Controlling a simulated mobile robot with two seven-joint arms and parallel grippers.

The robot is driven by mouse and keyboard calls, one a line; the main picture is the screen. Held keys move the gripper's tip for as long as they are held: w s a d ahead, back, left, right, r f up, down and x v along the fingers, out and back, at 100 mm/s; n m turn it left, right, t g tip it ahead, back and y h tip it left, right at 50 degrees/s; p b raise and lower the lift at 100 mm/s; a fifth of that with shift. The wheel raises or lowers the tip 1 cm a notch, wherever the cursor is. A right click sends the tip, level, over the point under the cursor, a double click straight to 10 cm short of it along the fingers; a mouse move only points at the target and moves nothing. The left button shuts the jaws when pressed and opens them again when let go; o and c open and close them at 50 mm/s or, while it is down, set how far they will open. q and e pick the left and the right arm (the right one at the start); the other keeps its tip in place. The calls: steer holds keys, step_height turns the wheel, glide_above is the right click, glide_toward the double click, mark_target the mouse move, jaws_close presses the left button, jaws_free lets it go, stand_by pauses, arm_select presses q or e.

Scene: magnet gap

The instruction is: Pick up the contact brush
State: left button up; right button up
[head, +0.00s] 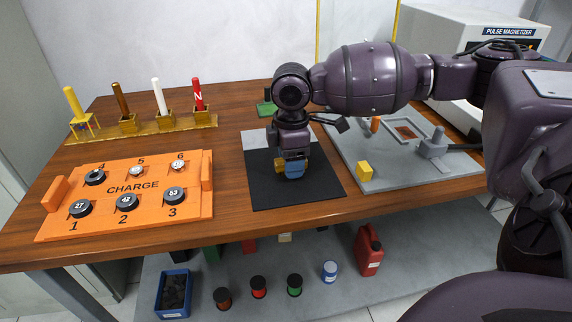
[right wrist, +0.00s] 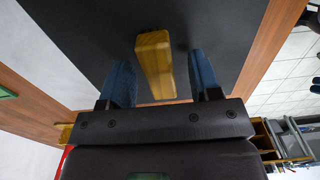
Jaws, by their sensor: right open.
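The contact brush looks to be the ochre-yellow block (right wrist: 154,62) on the black mat (head: 263,192). In the head view a small ochre part of it (head: 280,167) shows beside my right gripper (head: 292,173), which hides the rest. My right gripper is open and points down over the mat. In the right wrist view its blue fingers stand on either side of the block, with dark gaps between block and fingers. I cannot tell how far the fingertips are above the mat. My left gripper is not in view.
An orange CHARGE board (head: 135,215) with several round pieces lies at left. Behind it is a yellow rack (head: 150,131) with several upright rods. At right a grey plate (head: 400,185) carries a yellow cube (head: 364,171) and fixtures. A pulse magnetizer (head: 440,50) stands behind.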

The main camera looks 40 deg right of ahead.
steer(key=shift+f, duration=0.35)
steer(key=shift+r, duration=0.2)
steer(key=c, duration=1)
step_height(320, 180, up, 7)
steer(key=shift+f+p, duration=0.1)
steer(key=shift+p, duration=1)
arm_select(q)
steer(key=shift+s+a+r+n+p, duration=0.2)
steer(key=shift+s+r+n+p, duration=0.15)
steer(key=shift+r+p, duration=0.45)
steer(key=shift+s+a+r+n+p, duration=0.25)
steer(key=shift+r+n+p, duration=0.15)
steer(key=shift+p, duration=0.7)
arm_select(e)
step_height(320, 180, up, 13)
